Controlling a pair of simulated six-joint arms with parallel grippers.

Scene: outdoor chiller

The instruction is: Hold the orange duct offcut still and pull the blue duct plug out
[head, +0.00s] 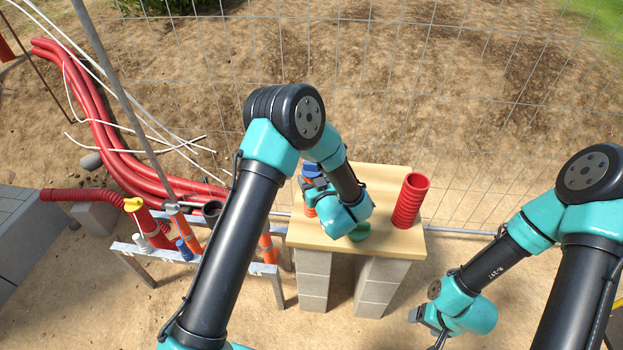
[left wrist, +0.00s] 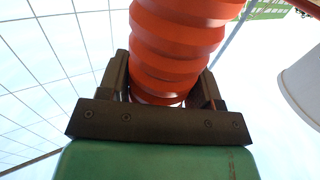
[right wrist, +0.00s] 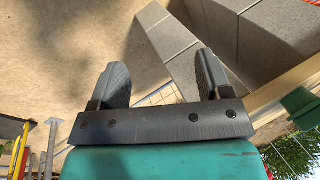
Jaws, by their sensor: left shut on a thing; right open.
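The orange duct offcut (head: 309,211) stands on the wooden board, mostly hidden behind my left gripper and wrist in the head view. In the left wrist view, the ribbed orange offcut (left wrist: 176,45) lies between the two fingers. My left gripper (head: 314,189) is shut on it. The blue duct plug (head: 311,169) shows at the top of the offcut, partly covered by the gripper; I cannot tell how deep it sits. My right gripper (head: 428,330) is open and empty, low in front of the board to the right. Its spread fingers show in the right wrist view (right wrist: 167,80).
Grey blocks (head: 313,280) support the board. A metal rack (head: 135,250) with duct pieces stands left. A wire fence runs behind.

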